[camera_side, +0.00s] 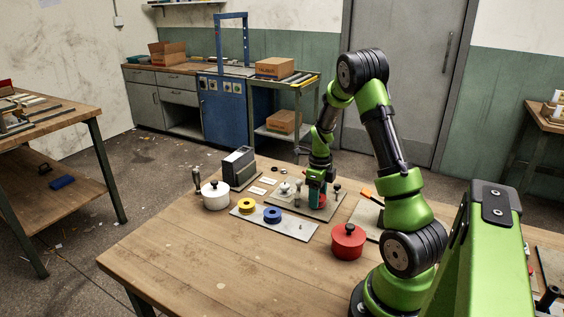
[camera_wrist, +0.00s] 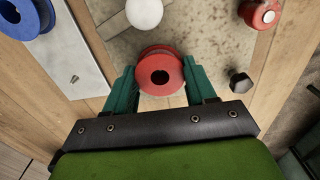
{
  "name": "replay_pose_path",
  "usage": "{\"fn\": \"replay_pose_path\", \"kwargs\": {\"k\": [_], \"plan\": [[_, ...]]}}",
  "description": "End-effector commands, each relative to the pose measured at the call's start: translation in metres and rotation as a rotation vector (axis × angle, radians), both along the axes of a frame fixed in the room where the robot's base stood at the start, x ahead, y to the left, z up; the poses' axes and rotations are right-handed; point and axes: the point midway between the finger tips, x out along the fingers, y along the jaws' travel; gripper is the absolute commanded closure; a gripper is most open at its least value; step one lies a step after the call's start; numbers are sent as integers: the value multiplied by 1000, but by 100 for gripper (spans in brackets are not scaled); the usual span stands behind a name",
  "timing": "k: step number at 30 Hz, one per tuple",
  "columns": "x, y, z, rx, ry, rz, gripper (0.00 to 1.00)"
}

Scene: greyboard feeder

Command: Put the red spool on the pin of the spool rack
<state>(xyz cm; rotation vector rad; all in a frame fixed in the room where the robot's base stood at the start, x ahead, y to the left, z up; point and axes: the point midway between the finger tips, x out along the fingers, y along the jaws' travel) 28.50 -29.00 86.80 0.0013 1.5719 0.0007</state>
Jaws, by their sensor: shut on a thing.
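The red spool (camera_wrist: 160,62) sits between the green fingers of my gripper (camera_wrist: 158,70) in the wrist view, with its dark round hole facing the camera. My gripper is shut on it. In the side view my gripper (camera_side: 316,198) is low over the brownish board with several small fittings (camera_side: 345,206); the spool is mostly hidden there. I cannot tell whether the spool touches the board. A yellow spool (camera_side: 247,204) and a blue spool (camera_side: 272,214) are on a pale grey plate (camera_side: 297,230) left of the gripper.
A white ball-shaped knob (camera_wrist: 144,12), a red knob (camera_wrist: 262,14) and a dark hexagonal piece (camera_wrist: 240,83) stand close around the spool. A red lidded pot (camera_side: 348,243), a white pot (camera_side: 215,196) and a dark box (camera_side: 239,167) stand around the boards. The table's front left is clear.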

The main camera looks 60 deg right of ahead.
Motion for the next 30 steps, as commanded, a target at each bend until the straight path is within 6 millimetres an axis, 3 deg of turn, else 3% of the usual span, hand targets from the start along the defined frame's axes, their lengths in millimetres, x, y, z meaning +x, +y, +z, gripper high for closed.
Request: {"fn": "replay_pose_path", "kwargs": {"k": [9, 15, 18, 24, 27, 30], "plan": [[1, 0, 62, -5, -5, 2, 73], [5, 7, 91, 1, -11, 21, 73], [9, 32, 92, 19, -13, 87, 73], [7, 95, 75, 27, -6, 338, 73], [3, 115, 66, 20, -2, 448, 73], [-1, 123, 59, 9, 1, 511, 73]]}}
